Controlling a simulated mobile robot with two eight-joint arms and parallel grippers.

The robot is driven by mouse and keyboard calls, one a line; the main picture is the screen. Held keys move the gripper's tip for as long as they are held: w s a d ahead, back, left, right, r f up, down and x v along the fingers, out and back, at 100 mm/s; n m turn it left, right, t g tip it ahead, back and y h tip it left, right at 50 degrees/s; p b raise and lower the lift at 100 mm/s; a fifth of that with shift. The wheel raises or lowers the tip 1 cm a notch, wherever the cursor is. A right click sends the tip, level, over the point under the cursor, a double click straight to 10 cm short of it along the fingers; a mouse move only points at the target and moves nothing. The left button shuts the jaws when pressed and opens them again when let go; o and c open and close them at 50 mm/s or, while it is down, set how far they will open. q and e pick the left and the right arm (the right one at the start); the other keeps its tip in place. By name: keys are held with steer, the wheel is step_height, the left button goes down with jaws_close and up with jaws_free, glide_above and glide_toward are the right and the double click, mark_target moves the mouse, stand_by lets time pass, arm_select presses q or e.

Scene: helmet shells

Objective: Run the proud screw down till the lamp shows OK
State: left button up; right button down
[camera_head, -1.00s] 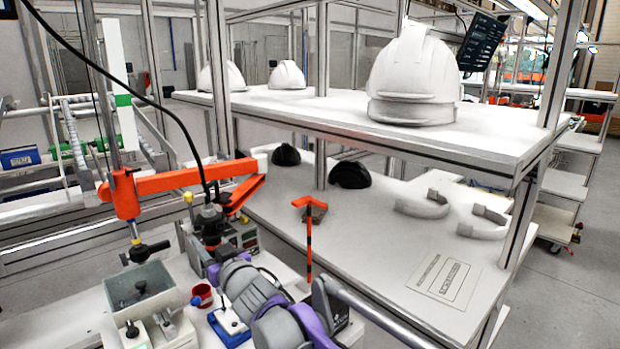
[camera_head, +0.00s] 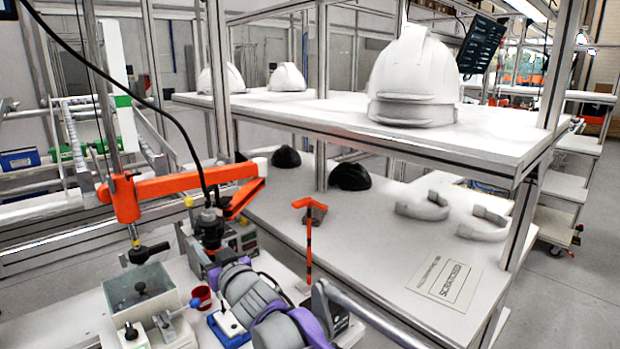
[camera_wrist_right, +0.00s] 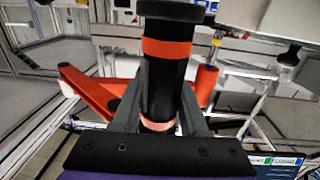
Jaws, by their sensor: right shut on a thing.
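A black driver (camera_head: 209,229) with a cable hangs from the end of a jointed orange arm (camera_head: 185,183) at the left in the head view. In the right wrist view the driver (camera_wrist_right: 160,85) is a black cylinder with orange bands. My right gripper (camera_wrist_right: 158,122) is shut around it, a finger on each side. In the head view my grey and purple right arm reaches up to the driver from below. I cannot make out the proud screw, the driver's tip or a clear lamp state. My left gripper is not in view.
A box with a small display (camera_head: 248,241) stands behind the driver. A clear-sided bin (camera_head: 138,288), a red cup (camera_head: 202,296) and a blue-based fixture (camera_head: 229,327) crowd the bench. A white shelf (camera_head: 300,118) holds helmet shells.

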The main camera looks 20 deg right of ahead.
steer(key=shift+f+b, duration=0.3)
steer(key=shift+f, duration=0.4)
stand_by(1.7)
steer(key=shift+r, duration=0.1)
steer(key=shift+r+p, duration=1.9)
steer(key=shift+r, duration=1.05)
